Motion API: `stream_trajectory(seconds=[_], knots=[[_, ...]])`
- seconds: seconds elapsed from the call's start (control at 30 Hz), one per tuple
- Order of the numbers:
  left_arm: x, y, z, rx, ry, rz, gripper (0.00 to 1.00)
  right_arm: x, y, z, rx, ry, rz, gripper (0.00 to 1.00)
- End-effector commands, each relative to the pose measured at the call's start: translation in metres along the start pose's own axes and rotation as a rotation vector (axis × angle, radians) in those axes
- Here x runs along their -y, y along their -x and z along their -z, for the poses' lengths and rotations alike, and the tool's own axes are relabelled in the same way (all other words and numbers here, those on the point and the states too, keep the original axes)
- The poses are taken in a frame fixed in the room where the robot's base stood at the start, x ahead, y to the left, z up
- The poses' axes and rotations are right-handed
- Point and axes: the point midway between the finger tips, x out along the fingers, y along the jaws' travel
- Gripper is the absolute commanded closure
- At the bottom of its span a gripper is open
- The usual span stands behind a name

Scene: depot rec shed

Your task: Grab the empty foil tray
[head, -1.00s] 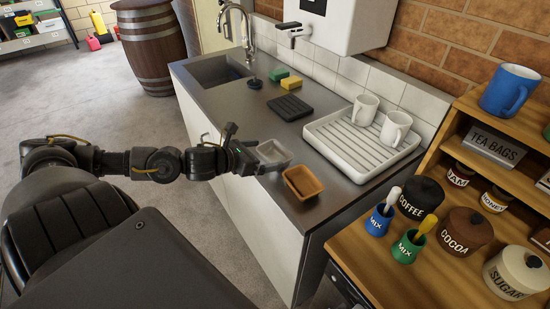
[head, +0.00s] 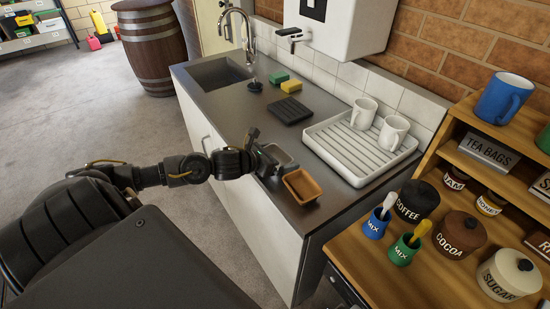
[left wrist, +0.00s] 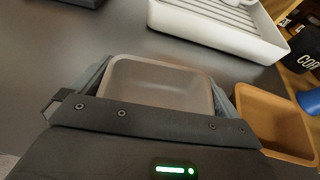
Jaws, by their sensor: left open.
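The foil tray (head: 281,156) is a small grey rectangular tray on the dark counter, near its front edge. In the left wrist view the foil tray (left wrist: 160,86) looks empty. My left gripper (head: 264,158) is at the tray and partly hides it in the head view. In the left wrist view my left gripper (left wrist: 155,90) is open, with one finger beside each end of the tray. I cannot tell whether the fingers touch it. My right gripper is not in view.
A brown tray (head: 302,187) sits just right of the foil tray, and it is close to a finger in the left wrist view (left wrist: 272,122). A white draining rack (head: 345,165) with two mugs stands behind. A black ridged mat (head: 290,110) lies farther back.

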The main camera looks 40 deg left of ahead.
Motion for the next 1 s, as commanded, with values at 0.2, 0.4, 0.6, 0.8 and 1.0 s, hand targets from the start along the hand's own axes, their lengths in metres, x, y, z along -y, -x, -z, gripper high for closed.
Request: stream_trajectory(seconds=[0.2, 0.4, 0.6, 0.8, 1.0], knots=[[0.000, 0.000, 0.000, 0.000, 0.000, 0.000, 0.09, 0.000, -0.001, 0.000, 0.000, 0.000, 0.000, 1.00], [0.000, 0.000, 0.000, 0.001, 0.000, 0.000, 0.32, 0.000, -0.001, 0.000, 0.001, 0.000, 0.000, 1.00], [0.000, 0.001, 0.000, 0.001, 0.000, 0.000, 0.32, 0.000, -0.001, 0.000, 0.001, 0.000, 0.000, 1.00], [-0.001, 0.003, -0.008, 0.003, -0.002, 0.000, 0.32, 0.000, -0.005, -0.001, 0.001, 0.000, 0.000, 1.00], [0.009, 0.024, -0.038, 0.004, -0.006, 0.003, 0.32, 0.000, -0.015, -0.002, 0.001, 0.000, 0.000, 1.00]])
